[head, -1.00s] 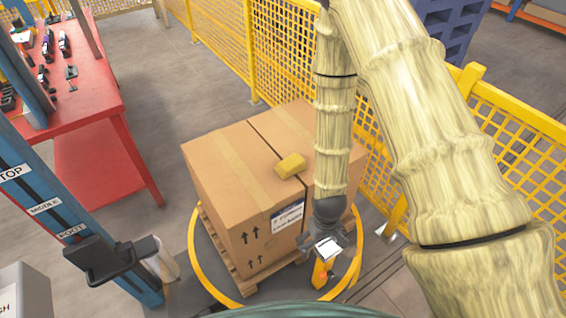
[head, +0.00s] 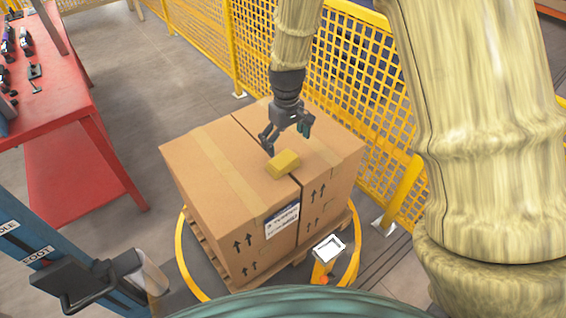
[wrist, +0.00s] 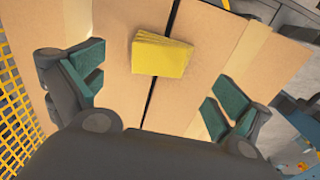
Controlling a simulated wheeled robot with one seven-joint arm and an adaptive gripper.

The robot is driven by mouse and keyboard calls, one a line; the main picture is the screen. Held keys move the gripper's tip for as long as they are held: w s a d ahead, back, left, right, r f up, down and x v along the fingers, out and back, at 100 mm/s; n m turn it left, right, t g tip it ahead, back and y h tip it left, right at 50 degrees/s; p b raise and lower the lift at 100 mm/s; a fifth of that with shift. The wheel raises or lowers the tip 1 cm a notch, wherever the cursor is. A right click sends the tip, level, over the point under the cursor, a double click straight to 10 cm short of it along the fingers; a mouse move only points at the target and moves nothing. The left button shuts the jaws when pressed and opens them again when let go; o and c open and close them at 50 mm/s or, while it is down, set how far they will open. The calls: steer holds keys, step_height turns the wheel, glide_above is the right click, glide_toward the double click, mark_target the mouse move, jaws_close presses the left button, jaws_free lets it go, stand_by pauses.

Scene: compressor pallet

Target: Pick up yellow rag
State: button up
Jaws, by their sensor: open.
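The yellow rag (head: 283,164) is a small folded block lying on top of the cardboard boxes (head: 210,165), across the dark gap between them. It also shows in the wrist view (wrist: 161,54), at the upper middle. My gripper (head: 289,138) is open and empty, above the box top and just behind the rag in the head view. In the wrist view the two teal-padded fingers (wrist: 155,100) are spread wide, with the rag beyond them and between their lines. The rag appears apart from both fingers.
The boxes stand on a wooden pallet (head: 205,262) inside a yellow ring (head: 184,262). A yellow mesh fence (head: 375,110) runs close behind and right. A red table (head: 75,115) with tools stands left. A small post with a white-framed top (head: 328,249) stands in front.

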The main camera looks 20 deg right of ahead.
mark_target(283, 161)
steer(key=shift+w+a+f+p, duration=0.15)
steer(key=shift+f+p, duration=0.15)
steer(key=shift+f, duration=1.2)
steer(key=shift+w+a+f+p, duration=0.1)
steer(key=shift+f+p, duration=0.15)
steer(key=shift+f, duration=1.3)
steer(key=shift+w+a+f+p, duration=0.15)
steer(key=shift+f+p, duration=0.15)
steer(key=shift+f, duration=1.2)
steer(key=shift+s, duration=0.1)
steer(key=c, duration=0.8)
